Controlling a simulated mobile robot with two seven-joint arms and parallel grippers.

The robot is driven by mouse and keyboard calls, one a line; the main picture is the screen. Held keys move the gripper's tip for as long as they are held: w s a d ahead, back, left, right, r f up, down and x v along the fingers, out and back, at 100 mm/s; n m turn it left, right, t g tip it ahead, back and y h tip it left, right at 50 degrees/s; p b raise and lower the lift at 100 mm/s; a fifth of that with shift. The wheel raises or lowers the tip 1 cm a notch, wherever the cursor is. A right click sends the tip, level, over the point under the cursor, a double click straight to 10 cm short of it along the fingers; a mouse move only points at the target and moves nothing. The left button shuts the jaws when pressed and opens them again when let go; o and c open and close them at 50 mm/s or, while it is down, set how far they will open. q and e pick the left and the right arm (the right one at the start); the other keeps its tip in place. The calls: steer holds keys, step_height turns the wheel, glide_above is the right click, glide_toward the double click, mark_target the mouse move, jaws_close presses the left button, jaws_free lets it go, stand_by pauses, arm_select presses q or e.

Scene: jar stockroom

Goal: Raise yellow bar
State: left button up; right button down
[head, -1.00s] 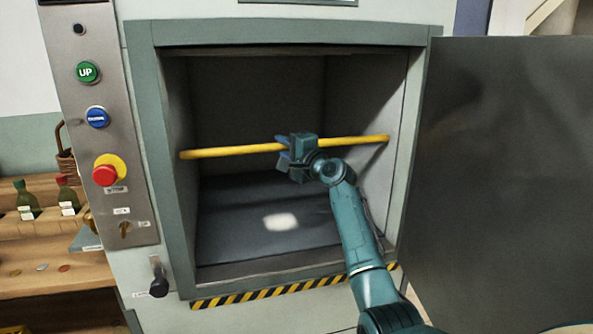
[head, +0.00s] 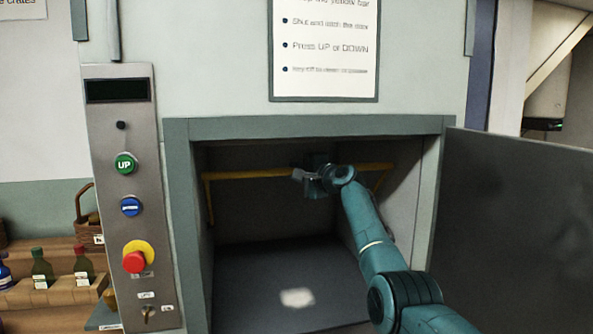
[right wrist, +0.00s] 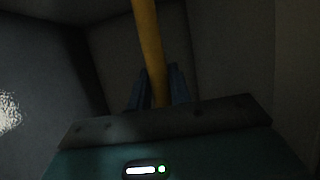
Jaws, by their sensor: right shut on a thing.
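The yellow bar (head: 248,174) runs across the upper part of the open lift compartment (head: 270,265), with side pieces going down at both ends. My right gripper (head: 312,177) is shut on the bar, right of its middle. In the right wrist view the yellow bar (right wrist: 148,45) passes between the two fingers of my right gripper (right wrist: 158,88). My right arm reaches in from the lower right. My left gripper is not in view.
The dark door (head: 520,225) stands open at the right. A control panel (head: 130,215) with green, blue and red buttons is at the left. Bottles (head: 42,268) stand on a wooden shelf beyond it. The compartment floor (head: 250,290) is empty except for a bright patch.

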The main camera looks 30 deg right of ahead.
steer(key=shift+d+r, duration=0.15)
steer(key=shift+r, duration=0.55)
steer(key=c, duration=1.7)
jaws_free()
steer(key=shift+c, duration=0.2)
steer(key=o, duration=0.3)
steer(key=shift+w+f, duration=0.25)
steer(key=shift+w, duration=0.1)
steer(key=shift+o, duration=0.7)
steer(key=shift+s+f, duration=0.1)
steer(key=shift+s, duration=0.05)
steer(key=shift+f, duration=0.15)
